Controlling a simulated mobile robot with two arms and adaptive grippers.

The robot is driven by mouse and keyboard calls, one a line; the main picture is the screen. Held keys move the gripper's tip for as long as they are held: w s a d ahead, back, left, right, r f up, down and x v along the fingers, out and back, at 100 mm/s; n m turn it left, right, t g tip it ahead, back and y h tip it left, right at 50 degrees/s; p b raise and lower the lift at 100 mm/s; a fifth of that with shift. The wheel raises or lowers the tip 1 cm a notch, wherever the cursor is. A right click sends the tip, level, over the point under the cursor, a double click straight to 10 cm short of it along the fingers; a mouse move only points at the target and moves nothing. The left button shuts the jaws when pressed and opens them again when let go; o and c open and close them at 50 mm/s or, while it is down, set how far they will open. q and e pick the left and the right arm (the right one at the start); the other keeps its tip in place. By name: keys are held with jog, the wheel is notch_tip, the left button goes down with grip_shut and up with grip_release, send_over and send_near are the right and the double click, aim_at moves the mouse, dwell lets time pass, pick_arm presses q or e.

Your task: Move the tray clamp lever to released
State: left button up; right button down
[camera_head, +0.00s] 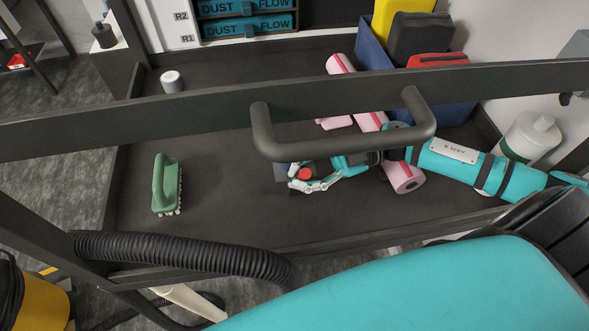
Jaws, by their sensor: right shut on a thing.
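My right gripper (306,183) reaches in from the right, low over the dark bench tray (225,205). Its white and teal fingers are shut around a small part with a round red end (304,173), apparently the tray clamp lever. A small blue-grey block shows just left of the fingers. The lever's base and its position are mostly hidden by the gripper and a dark bar. My left gripper is not in view.
A dark rail with a thick handle (345,146) crosses in front of the gripper. Pink rolls (405,178) lie beside my right wrist. A green brush (165,185) is at left; a blue bin (372,50) stands behind. The tray's middle left is clear.

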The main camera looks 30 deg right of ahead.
jog(key=shift+s+a+f+n+t+h+b, duration=0.1)
jog(key=shift+s+f+n+h+b, duration=0.1)
jog(key=shift+s+f+n, duration=0.4)
jog(key=shift+s+d+f+n+t+h+b, duration=0.1)
jog(key=shift+f+n+h+b, duration=0.15)
jog(key=shift+n, duration=0.6)
jog(key=shift+s+a+f+n+t+h+b, duration=0.1)
jog(key=shift+s+f+n+h+b, duration=0.1)
jog(key=shift+s+f+n, duration=0.4)
jog(key=shift+w+r+n, duration=0.15)
jog(key=shift+w+n, duration=0.1)
jog(key=c, duration=1.8)
grip_release()
jog(key=o, duration=0.7)
jog(key=shift+s+d, duration=0.2)
jog(key=shift+d, duration=0.4)
jog(key=shift+c, duration=0.2)
jog(key=shift+o, duration=0.3)
jog(key=shift+a, duration=0.35)
jog(key=d, duration=0.6)
jog(key=shift+s+d+r, duration=0.25)
jog(key=shift+s+r, duration=0.1)
jog(key=shift+d+r, duration=0.2)
jog(key=shift+d, duration=0.3)
